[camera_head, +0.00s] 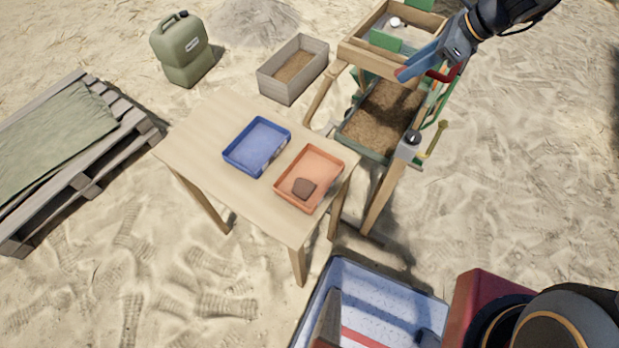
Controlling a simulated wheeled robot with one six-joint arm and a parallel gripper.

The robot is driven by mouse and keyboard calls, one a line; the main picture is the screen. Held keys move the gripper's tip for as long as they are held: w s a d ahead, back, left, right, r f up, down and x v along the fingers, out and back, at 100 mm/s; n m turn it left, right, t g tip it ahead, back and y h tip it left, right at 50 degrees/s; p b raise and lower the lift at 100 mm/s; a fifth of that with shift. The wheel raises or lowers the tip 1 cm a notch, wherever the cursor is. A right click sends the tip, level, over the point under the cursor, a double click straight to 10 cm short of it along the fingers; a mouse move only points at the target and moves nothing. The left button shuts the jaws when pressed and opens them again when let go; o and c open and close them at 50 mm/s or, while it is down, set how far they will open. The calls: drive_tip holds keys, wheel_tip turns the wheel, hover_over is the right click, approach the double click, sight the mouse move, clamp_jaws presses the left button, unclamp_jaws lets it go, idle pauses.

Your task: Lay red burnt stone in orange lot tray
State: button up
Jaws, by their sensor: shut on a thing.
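The orange tray (336,166) lies on the right part of the wooden table. A dark reddish-brown stone (304,188) rests in its near part. My gripper (407,72) is far from the tray, at the upper right, over the near side of the wooden sieve frame. Its long blue fingers point down and left. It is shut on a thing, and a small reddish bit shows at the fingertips. The fingers hide most of what is held, so I cannot make out its shape.
A blue tray (232,155) lies left of the orange one on the table (190,130). The sieve stand (350,50) has a soil box (350,140) below and a pale object (395,23) on top. A grey crate (290,85), green canister (182,50) and pallet (100,185) stand around.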

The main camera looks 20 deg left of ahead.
drive_tip(key=s+d+f+n+g+h+b, duration=0.1)
drive_tip(key=s+d+f+n+g+h, duration=0.2)
drive_tip(key=d+f+n, duration=0.75)
drive_tip(key=s+d+f+n+g+h+b, duration=0.15)
drive_tip(key=d+f+n+g+h, duration=0.4)
drive_tip(key=d, duration=0.75)
wheel_tip(320, 180, up, 5)
drive_tip(key=s+n+t+y+p, duration=0.2)
drive_tip(key=p, duration=0.4)
drive_tip(key=s+a+r, duration=0.2)
drive_tip(key=s+a, duration=0.2)
drive_tip(key=a, duration=0.4)
drive_tip(key=s+a+r, duration=0.3)
drive_tip(key=a, duration=0.5)
drive_tip(key=s+a+r, duration=0.2)
drive_tip(key=s+a, duration=0.2)
drive_tip(key=a, duration=0.4)
drive_tip(key=s+a+r, duration=0.2)
drive_tip(key=s+a, duration=0.4)
drive_tip(key=s, duration=0.4)
drive_tip(key=s+a+r+m, duration=0.1)
drive_tip(key=s+a+r, duration=0.2)
drive_tip(key=s+a, duration=0.4)
drive_tip(key=s+y, duration=0.1)
drive_tip(key=s, duration=0.2)
drive_tip(key=shift+s+r, duration=0.15)
drive_tip(key=shift+r, duration=0.2)
